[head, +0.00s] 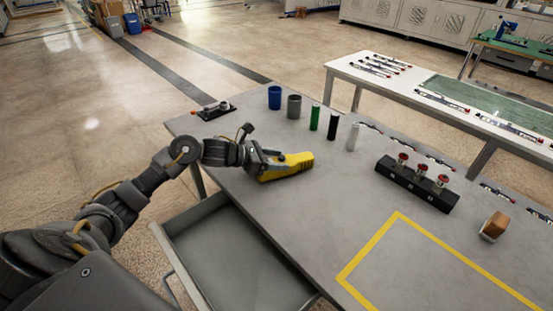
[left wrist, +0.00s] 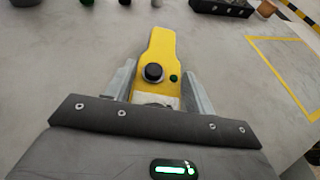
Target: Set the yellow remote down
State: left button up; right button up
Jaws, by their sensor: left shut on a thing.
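The yellow remote (head: 287,166) has a black knob and a small green button, which show in the left wrist view (left wrist: 158,52). My left gripper (head: 262,163) is shut on its near end, with one finger on each side. The remote is at or just above the grey tabletop (head: 240,200), near the table's left edge; I cannot tell whether it touches. My right gripper is in neither view.
Blue (head: 274,97) and grey (head: 294,106) cups and green, black and white cylinders stand behind the remote. A black block with red-topped knobs (head: 417,184) and a brown block (head: 494,226) are to the right. A yellow-taped outline (head: 371,247) encloses bare table. An open drawer (head: 230,262) juts out in front.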

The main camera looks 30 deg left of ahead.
pick_arm(q)
jog(key=shift+a+f+b, duration=0.1)
jog(key=shift+f+b, duration=0.2)
jog(key=shift+f, duration=0.2)
jog(key=o, duration=1.2)
